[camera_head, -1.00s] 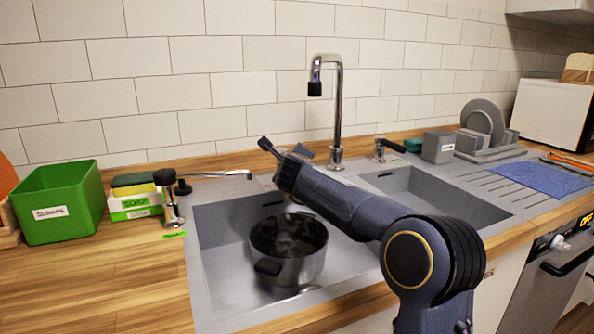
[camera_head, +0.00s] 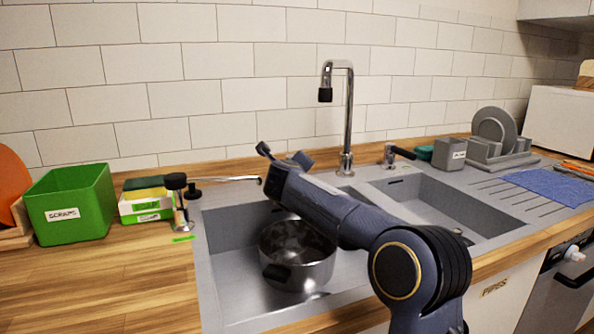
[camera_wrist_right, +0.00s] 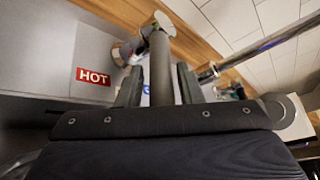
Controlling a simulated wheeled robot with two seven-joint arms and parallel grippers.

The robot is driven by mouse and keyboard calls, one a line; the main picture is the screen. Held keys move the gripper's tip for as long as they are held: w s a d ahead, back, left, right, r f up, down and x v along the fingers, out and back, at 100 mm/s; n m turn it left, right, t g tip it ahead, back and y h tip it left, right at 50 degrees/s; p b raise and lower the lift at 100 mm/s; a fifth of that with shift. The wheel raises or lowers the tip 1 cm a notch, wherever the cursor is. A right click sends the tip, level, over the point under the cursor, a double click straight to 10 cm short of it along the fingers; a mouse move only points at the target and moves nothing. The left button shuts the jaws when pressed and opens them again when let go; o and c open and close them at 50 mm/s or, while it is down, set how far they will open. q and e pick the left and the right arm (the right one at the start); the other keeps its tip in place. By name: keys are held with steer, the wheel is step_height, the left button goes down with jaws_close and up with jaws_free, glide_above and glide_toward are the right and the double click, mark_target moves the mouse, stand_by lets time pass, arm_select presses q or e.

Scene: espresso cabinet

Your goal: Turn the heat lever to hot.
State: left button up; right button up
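A dark grey bar (camera_wrist_right: 160,66), which looks like the heat lever, runs between my right gripper's fingers in the right wrist view, near a chrome fitting. A red HOT label (camera_wrist_right: 94,77) lies on the grey sink deck to its left. Part of a blue label (camera_wrist_right: 147,90) shows between the fingers. My right gripper (camera_head: 281,154) reaches over the sink in the head view. Its fingers are spread around the bar in the wrist view (camera_wrist_right: 159,84); whether they touch it, I cannot tell. In the head view my gripper hides the labels. My left gripper is not in view.
A grey pot (camera_head: 297,262) stands in the left basin under my right arm. The faucet (camera_head: 349,120) rises close behind the gripper. A chrome post with a black top (camera_head: 177,195) and a green bin (camera_head: 70,206) are at left. The right basin (camera_head: 440,205) is empty.

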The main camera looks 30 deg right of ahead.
steer(key=shift+o, duration=0.6)
steer(key=shift+r, duration=0.1)
